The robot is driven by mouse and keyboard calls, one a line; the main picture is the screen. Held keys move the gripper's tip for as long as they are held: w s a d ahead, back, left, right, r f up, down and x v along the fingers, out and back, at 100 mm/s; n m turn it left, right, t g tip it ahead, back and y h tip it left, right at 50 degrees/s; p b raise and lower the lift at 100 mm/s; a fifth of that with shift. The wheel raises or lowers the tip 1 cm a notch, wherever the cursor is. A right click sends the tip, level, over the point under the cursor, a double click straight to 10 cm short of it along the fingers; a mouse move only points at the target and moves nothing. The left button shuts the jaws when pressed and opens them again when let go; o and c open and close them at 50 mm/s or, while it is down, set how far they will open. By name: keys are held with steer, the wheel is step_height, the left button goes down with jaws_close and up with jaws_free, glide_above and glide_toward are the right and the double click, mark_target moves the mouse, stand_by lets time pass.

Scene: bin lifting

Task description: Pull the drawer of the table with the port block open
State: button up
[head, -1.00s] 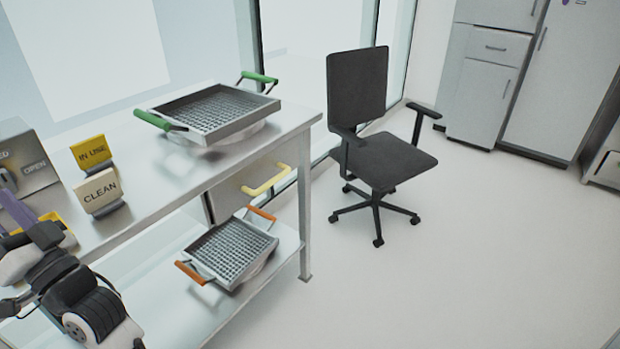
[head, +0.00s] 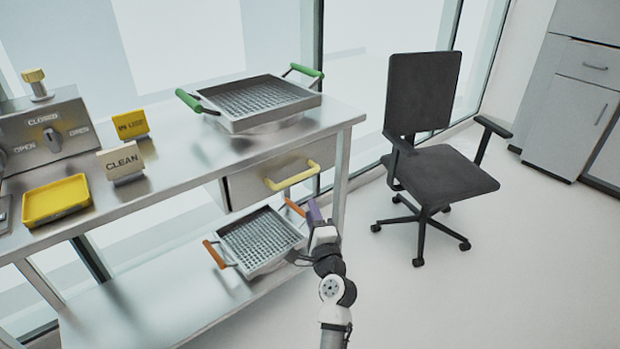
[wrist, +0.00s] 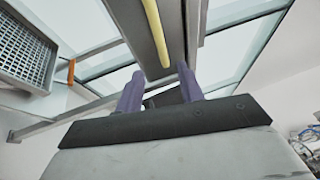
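The steel table (head: 195,165) has a closed drawer (head: 250,186) under its top, with a yellow bar handle (head: 293,176). The port block (head: 50,128), a grey box marked CLOSED and OPEN with a yellow knob on top, stands at the table's left. My gripper (head: 314,212) has purple fingers and is just below and right of the handle, apart from it. In the wrist view my gripper (wrist: 160,88) has its two fingers spread with nothing between them. The yellow handle (wrist: 156,32) shows ahead, above the fingertips.
A basket with green handles (head: 250,104) stands on the tabletop. A basket with orange handles (head: 262,240) is on the lower shelf, close to my gripper. An office chair (head: 430,170) stands to the right. The floor in front is clear.

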mark_target(299, 175)
steer(key=p+x, duration=0.1)
steer(key=x, duration=1.2)
steer(key=shift+a+r+p, duration=0.2)
steer(key=shift+p, duration=0.1)
jaws_close()
